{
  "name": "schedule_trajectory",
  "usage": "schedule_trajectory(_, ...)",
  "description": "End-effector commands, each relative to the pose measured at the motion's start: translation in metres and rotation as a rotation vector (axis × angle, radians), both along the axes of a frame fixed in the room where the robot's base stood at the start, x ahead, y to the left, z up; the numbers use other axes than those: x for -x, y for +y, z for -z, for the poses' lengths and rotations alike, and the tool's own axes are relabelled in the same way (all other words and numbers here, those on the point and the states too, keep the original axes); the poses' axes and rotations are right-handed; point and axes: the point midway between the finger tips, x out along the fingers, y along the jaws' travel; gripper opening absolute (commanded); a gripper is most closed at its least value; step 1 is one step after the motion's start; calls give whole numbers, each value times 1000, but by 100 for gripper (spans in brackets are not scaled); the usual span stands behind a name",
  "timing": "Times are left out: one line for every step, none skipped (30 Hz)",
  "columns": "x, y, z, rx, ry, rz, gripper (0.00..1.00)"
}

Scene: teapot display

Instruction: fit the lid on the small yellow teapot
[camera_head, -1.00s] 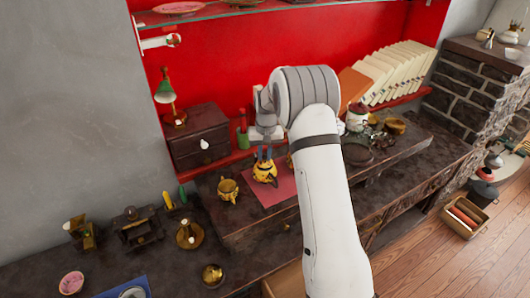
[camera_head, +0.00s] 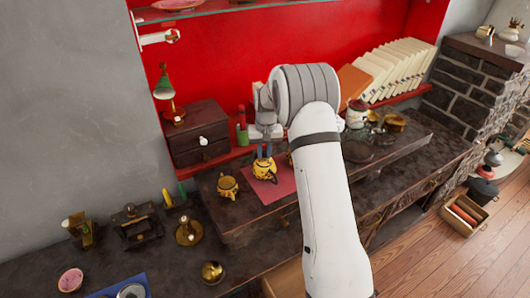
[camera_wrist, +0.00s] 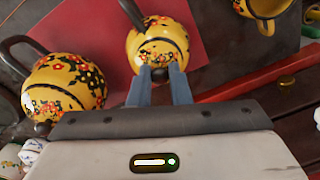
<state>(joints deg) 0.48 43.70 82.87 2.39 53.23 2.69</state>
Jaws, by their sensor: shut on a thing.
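The small yellow teapot (camera_head: 264,173), painted with flowers, stands on a red mat (camera_head: 284,188). In the wrist view the teapot (camera_wrist: 138,52) is just beyond my fingertips, its dark handle toward the top. My gripper (camera_head: 264,153) points down over it. In the wrist view my gripper (camera_wrist: 161,76) is shut on the dark knob of the yellow lid (camera_wrist: 163,50). The lid is over the teapot's top. I cannot tell whether it is fully seated. A larger yellow teapot (camera_wrist: 62,85) is at the left of the wrist view.
A yellow cup (camera_head: 228,187) stands left of the mat. A dark drawer box (camera_head: 199,134) and a green lamp (camera_head: 164,90) are behind. A white lidded pot (camera_head: 356,115) and books (camera_head: 405,67) are to the right. Small brass objects crowd the lower left.

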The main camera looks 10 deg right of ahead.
Motion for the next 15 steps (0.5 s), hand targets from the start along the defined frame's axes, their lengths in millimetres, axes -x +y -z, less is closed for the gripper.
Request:
schedule_trajectory(1,0,3,1,4,0,0)
schedule_trajectory(1,0,3,1,4,0,0)
schedule_trajectory(1,0,3,1,4,0,0)
schedule_trajectory(1,0,4,1,4,0,0)
schedule_trajectory(1,0,3,1,4,-1,0)
schedule_trajectory(1,0,4,1,5,-1,0)
schedule_trajectory(1,0,4,1,5,-1,0)
schedule_trajectory(1,0,4,1,5,-1,0)
schedule_trajectory(1,1,4,1,5,-1,19)
schedule_trajectory(1,1,4,1,5,-1,21)
schedule_trajectory(1,1,4,1,6,-1,24)
schedule_trajectory(1,1,4,1,6,-1,27)
schedule_trajectory(2,1,4,1,6,-1,29)
schedule_trajectory(2,0,4,1,6,-1,32)
schedule_trajectory(2,0,5,0,7,-1,35)
